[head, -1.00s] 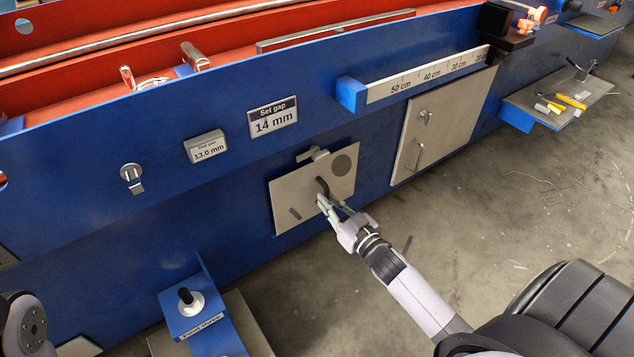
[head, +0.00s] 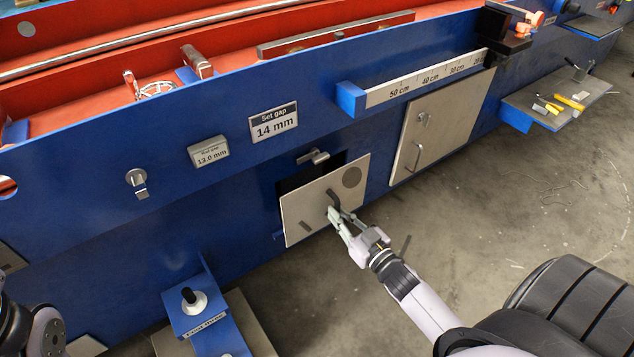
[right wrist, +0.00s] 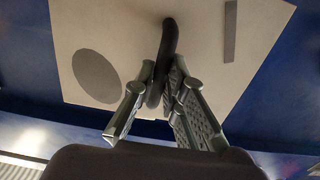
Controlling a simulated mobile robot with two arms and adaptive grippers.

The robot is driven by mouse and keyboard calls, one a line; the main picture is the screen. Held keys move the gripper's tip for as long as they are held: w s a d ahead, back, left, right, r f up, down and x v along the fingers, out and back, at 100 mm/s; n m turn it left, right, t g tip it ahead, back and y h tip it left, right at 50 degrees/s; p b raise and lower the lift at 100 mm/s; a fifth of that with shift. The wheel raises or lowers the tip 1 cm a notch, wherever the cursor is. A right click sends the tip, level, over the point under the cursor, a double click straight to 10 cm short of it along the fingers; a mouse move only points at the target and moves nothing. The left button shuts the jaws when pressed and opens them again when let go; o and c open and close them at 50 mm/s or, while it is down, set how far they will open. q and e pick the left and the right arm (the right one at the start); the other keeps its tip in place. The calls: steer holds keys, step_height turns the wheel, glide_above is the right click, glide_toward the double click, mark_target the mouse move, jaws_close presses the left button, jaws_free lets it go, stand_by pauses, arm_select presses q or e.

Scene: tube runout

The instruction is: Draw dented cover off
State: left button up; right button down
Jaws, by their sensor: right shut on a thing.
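The cover (head: 318,203) is a pale grey plate with a dark round patch, a short grey bar and a black handle (head: 333,197). My right gripper (head: 338,215) is shut on the black handle; the right wrist view also shows its fingers (right wrist: 160,95) on either side of the handle (right wrist: 166,58). The cover stands off the blue panel (head: 240,195), and a dark opening (head: 292,180) shows behind its upper edge. A grey latch (head: 314,157) sits above the opening, clear of the cover. My left gripper is not visible; only part of that arm shows at the lower left.
A second grey door (head: 440,125) with its own handle is to the right. A blue bracket with a knob (head: 193,299) juts out at lower left. A shelf with tools (head: 570,95) is at far right. Open floor (head: 480,220) lies in front.

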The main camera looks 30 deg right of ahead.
steer(key=shift+s+d+r+p, duration=0.1)
steer(key=shift+s+p, duration=0.35)
steer(key=shift+s, duration=0.8)
steer(key=shift+s+d+r+p, duration=0.1)
steer(key=shift+s+p, duration=0.35)
steer(key=shift+s, duration=0.8)
